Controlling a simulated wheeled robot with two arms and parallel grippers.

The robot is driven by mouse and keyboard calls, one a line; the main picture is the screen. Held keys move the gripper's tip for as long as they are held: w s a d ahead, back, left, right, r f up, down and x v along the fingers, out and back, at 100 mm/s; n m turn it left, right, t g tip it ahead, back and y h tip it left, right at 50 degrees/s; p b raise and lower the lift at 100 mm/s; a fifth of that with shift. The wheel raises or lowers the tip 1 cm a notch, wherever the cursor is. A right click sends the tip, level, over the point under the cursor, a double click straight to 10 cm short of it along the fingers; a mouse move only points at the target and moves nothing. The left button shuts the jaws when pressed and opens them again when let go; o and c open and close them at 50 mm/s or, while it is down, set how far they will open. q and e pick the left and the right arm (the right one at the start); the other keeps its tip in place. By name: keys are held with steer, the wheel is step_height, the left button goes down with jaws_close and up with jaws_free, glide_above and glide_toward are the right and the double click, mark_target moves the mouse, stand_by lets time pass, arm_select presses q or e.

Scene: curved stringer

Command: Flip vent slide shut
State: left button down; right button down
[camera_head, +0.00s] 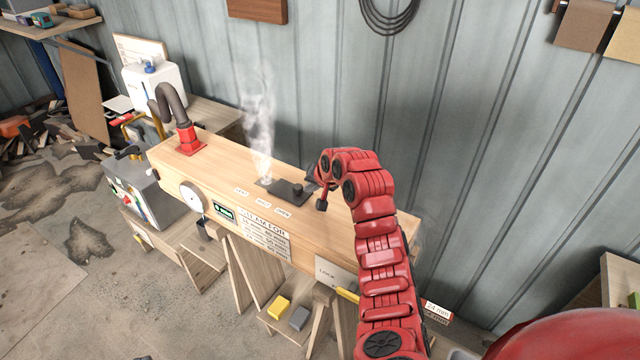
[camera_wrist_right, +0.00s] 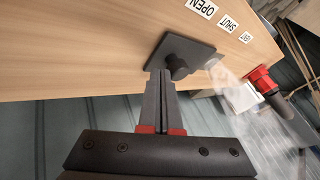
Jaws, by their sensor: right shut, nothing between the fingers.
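The vent slide (camera_head: 283,189) is a dark plate with a round knob on top of the long wooden box. White steam (camera_head: 260,125) rises at the plate's left end. My left gripper is out of view.
The wooden box (camera_head: 335,235) carries a round gauge (camera_head: 193,196) and a green display (camera_head: 223,212) on its front. A red-based dark pipe (camera_head: 188,137) rises at its left end. A corrugated metal wall (camera_head: 480,130) stands close behind. Yellow and grey blocks lie on a shelf below.

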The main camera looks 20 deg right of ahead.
mark_target(283, 183)
steer(key=shift+f, duration=0.1)
steer(key=shift+w+a, duration=0.1)
steer(key=w+a+b, duration=0.2)
steer(key=w+b, duration=0.1)
steer(key=w+a+b, duration=0.2)
steer(key=shift+w+f, duration=0.15)
steer(key=shift+w+a+r+b, duration=0.2)
steer(key=shift+w+a+b, duration=0.05)
steer(key=shift+a+b, duration=0.1)
steer(key=shift+d, duration=0.1)
